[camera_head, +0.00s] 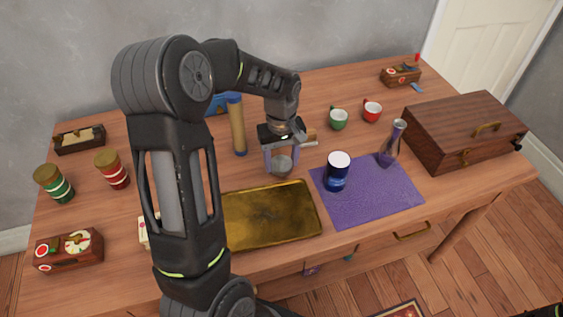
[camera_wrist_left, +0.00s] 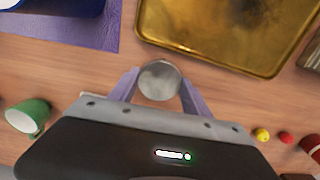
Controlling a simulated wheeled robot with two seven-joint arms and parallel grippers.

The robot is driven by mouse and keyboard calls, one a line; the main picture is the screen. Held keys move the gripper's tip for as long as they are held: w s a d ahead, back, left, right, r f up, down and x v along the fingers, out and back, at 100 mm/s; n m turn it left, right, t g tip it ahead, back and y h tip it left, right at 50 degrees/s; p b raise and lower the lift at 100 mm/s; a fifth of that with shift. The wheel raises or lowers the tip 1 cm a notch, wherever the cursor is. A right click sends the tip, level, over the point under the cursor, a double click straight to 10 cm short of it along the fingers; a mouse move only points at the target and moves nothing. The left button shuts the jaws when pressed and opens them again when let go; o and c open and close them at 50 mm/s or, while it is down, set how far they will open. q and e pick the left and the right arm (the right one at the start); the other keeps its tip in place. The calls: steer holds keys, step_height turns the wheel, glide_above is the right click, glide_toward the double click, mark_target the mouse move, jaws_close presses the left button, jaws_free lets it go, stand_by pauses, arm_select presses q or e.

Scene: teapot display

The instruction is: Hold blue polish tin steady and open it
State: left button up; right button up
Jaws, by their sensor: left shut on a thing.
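The blue tin (camera_head: 336,183) stands upright on the purple cloth (camera_head: 385,205), its round top white. I cannot tell whether that white is a lid or the inside. Part of a dark blue thing, likely the tin, shows at the top left of the left wrist view (camera_wrist_left: 60,6). My left gripper (camera_head: 281,162) is left of the tin and apart from it. Its fingers are shut on a small round grey metal thing (camera_wrist_left: 160,80), perhaps a lid, above the table between the cloth and the brass tray (camera_head: 270,216).
A purple vase (camera_head: 390,146) stands on the cloth right of the tin. Green (camera_head: 338,120) and red cups (camera_head: 371,111) stand behind. A wooden chest (camera_head: 465,145) is at right. Striped jars (camera_head: 112,172) and boxes are at left. Bare table shows between the cups and cloth.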

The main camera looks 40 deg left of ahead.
mark_target(281, 163)
arm_select(q)
steer(key=shift+f, duration=0.6)
steer(key=o, duration=1.5)
steer(key=shift+f, duration=0.15)
steer(key=shift+o, duration=0.2)
step_height(281, 163, up, 12)
steer(key=shift+r, duration=0.2)
